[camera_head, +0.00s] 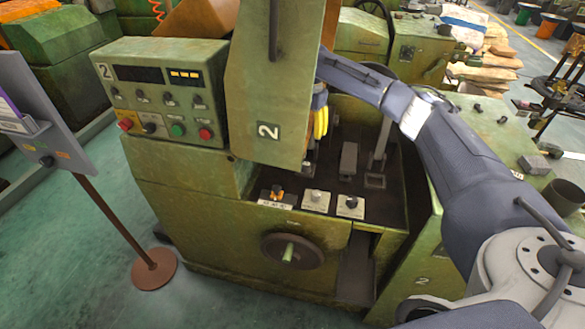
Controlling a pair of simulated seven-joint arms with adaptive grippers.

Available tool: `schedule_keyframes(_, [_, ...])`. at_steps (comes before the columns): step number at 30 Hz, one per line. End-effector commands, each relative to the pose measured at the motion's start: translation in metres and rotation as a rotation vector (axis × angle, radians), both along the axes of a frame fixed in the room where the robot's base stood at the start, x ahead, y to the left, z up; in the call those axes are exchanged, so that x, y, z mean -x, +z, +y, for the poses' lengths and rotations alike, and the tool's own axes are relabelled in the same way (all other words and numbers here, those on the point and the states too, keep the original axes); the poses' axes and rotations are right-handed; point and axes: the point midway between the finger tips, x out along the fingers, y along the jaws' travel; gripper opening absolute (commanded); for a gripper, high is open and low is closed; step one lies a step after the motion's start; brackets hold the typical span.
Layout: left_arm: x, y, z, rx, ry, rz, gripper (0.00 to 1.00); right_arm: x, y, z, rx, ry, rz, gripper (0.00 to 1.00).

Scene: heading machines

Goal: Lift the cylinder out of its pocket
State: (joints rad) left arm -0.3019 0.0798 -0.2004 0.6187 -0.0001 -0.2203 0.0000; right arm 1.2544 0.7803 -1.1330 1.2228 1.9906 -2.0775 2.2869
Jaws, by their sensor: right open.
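My right arm comes in from the right and bends down behind the green upright cover marked 2 (268,100). My right gripper (310,158) hangs over the machine's dark recess, partly hidden by that cover. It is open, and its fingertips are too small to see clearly. A yellow rounded part (320,122) shows just above it. I cannot tell the cylinder or its pocket for sure. My left gripper is not in view.
A control box (160,88) with buttons stands at the left of the cover. A handwheel (293,251) sticks out of the machine's front. An upright grey block (348,160) and a post (378,165) stand in the recess. A sign stand (100,205) is at the left.

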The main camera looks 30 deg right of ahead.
Motion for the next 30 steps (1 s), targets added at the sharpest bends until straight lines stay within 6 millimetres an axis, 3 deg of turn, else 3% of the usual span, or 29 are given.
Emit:
schedule_keyframes(18, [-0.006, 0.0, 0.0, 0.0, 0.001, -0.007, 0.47, 0.002, -0.101, 0.001, 0.0, -0.001, 0.006, 0.61])
schedule_keyframes(30, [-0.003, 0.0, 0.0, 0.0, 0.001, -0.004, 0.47, 0.001, -0.125, 0.003, 0.0, -0.001, 0.004, 0.61])
